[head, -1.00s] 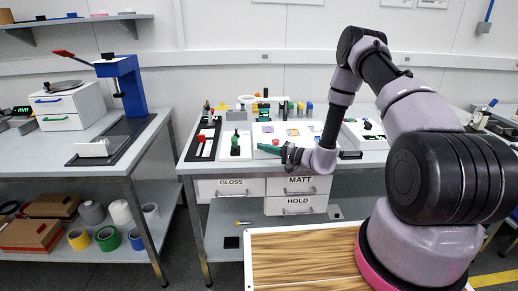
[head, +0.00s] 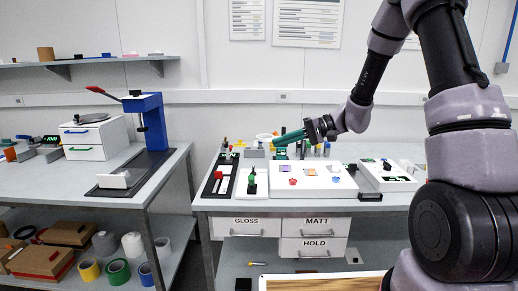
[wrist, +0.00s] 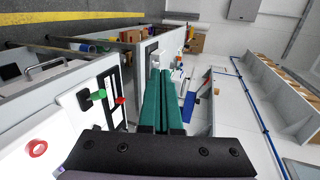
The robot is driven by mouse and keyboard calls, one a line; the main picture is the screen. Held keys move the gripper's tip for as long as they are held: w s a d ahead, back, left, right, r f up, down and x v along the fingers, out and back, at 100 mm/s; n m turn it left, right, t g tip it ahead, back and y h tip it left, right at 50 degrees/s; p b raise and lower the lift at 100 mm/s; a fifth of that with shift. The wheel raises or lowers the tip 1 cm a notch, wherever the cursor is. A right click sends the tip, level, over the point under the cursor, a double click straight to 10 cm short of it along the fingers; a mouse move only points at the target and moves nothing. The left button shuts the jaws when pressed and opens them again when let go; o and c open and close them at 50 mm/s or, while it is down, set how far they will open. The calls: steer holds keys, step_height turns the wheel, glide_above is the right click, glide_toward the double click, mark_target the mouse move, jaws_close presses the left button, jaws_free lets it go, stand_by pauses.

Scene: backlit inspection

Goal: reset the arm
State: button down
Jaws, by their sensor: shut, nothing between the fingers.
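My gripper (head: 289,138) is raised above the back of the middle bench in the head view, its green fingers pointing left. In the wrist view the two green fingers (wrist: 162,98) lie side by side, shut, with nothing between them. My arm reaches in from the right and is bent at the elbow.
Below my gripper, the bench holds a white panel (head: 285,190) with small coloured pieces and a black tray (head: 216,186). Drawers marked GLOSS (head: 245,227), MATT and HOLD hang under it. A blue press (head: 151,122) stands on the left bench. The air around my gripper looks free.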

steer(key=s+d+r+m+t+h, duration=0.3)
steer(key=s+d+r+t+h, duration=0.4)
steer(key=s+d+r+h, duration=0.5)
steer(key=s+d+r, duration=0.5)
steer(key=s, duration=0.4)
steer(key=shift+d+m, duration=0.3)
